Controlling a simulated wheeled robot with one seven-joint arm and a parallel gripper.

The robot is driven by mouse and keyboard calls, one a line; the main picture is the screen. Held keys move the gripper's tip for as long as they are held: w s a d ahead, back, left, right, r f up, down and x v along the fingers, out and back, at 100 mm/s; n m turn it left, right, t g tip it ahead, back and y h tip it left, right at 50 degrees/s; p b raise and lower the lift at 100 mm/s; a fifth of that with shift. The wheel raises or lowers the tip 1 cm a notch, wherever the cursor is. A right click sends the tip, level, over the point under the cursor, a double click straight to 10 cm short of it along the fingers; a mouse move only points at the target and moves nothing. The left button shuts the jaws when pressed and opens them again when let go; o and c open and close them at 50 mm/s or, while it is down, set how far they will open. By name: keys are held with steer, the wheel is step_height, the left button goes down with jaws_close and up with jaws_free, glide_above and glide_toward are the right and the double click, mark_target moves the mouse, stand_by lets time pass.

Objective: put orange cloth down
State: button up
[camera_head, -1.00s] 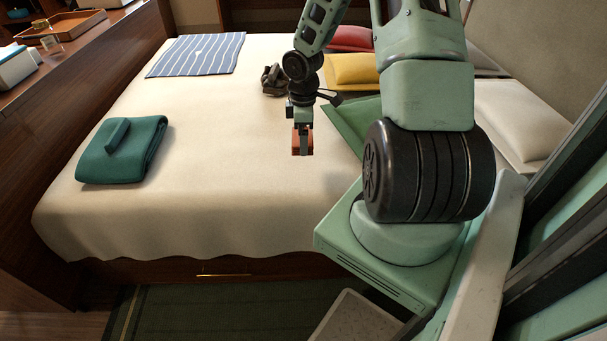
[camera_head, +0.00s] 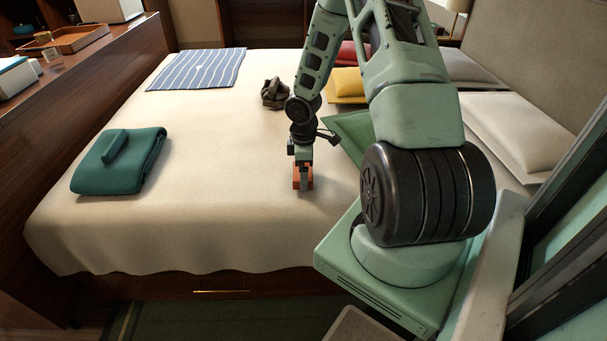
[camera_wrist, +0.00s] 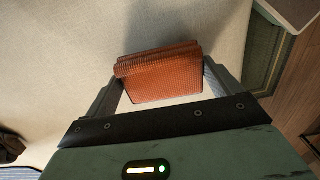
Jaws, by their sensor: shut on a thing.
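The orange cloth (camera_wrist: 162,78) is a small folded, ribbed-looking bundle between the two fingers of my gripper (camera_wrist: 163,95) in the wrist view. The fingers touch it on both sides, so the gripper is shut on it. In the head view the cloth (camera_head: 297,179) shows at the tip of my gripper (camera_head: 302,186), low over the bed (camera_head: 220,190), right of the bed's middle. I cannot tell for sure whether the cloth touches the bed cover.
A folded teal towel (camera_head: 118,163) with a small teal item on top lies at left. A striped cloth (camera_head: 198,70) and a dark crumpled item (camera_head: 274,94) lie farther back. Green (camera_head: 357,132), yellow (camera_head: 346,84) and white (camera_head: 515,130) cushions are at right. The bed's middle is bare.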

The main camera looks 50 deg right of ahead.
steer(key=shift+f, duration=0.5)
steer(key=shift+c, duration=0.3)
steer(key=o, duration=0.7)
